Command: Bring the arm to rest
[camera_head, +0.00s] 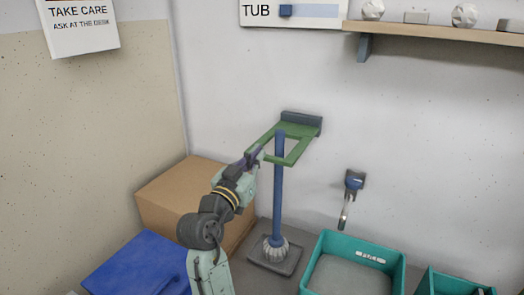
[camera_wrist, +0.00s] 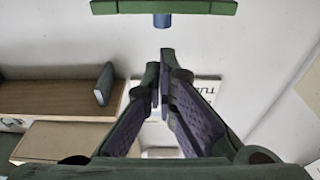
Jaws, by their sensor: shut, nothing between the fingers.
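My arm reaches up from the bottom of the head view, with my gripper (camera_head: 254,156) at the left side of a green open frame (camera_head: 298,150) fixed to the wall. I cannot tell whether the fingertips touch the frame. In the wrist view the fingers of my gripper (camera_wrist: 164,75) come together at the tips, shut with nothing between them. A green bar (camera_wrist: 200,7) and a short blue end (camera_wrist: 162,21) show beyond the fingertips. A blue post (camera_head: 279,195) stands upright through or beside the green frame, on a grey base (camera_head: 285,262).
A teal tub (camera_head: 393,270) stands right of the post, below a wall hook (camera_head: 353,183). A wooden shelf (camera_head: 440,33) holds several small items at upper right.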

